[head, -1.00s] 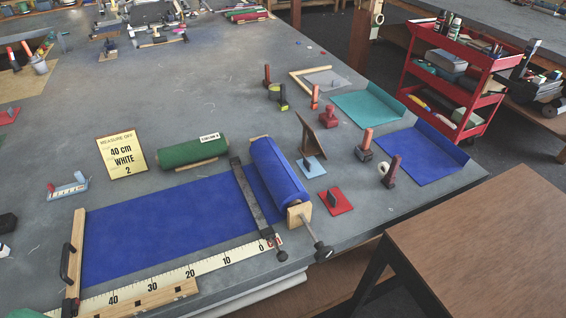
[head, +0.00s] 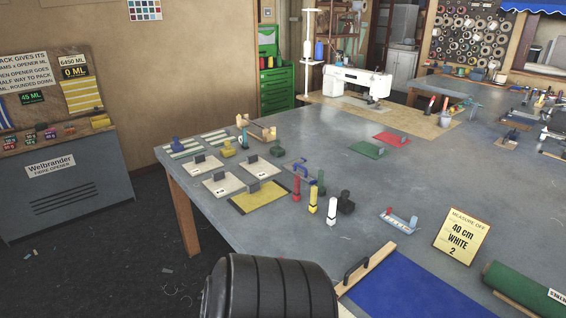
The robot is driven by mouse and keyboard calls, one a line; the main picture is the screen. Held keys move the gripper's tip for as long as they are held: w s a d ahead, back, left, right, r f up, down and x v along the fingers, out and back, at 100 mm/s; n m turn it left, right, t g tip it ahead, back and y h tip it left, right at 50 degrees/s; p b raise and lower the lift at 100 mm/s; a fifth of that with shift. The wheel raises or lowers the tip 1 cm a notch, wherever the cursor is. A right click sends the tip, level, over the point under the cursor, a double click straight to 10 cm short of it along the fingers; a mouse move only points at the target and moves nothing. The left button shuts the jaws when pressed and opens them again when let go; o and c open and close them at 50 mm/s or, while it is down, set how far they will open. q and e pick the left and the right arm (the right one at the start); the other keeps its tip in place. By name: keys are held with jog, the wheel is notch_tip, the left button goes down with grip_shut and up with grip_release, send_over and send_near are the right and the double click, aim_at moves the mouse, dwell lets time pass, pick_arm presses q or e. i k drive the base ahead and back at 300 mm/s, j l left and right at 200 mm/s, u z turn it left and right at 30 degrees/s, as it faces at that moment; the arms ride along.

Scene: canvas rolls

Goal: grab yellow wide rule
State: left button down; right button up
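A flat yellow plate (head: 240,203) with a dark upright grip lies near the table's left edge in the head view. It is the wide yellow flat piece in sight, but I cannot read any rule marks on it. A slim upright yellow piece (head: 312,199) stands to its right, between a red one (head: 296,189) and a white one (head: 331,211). A black ribbed part of my own arm rises at the bottom, in front of the table. Neither of my grippers is in view.
Pale plates (head: 222,186) with dark grips lie behind the yellow plate. A dark knobbed object (head: 346,203) stands to its right. The wooden bar (head: 368,268) with a black handle lies on the blue canvas's left end. Bare grey tabletop (head: 345,175) lies beyond the upright pieces.

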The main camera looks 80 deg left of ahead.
aim_at(257, 196)
jog(key=u, duration=2.8)
jog(key=i+j+z, duration=0.1)
jog(key=i+j, duration=0.15)
jog(key=j, duration=0.1)
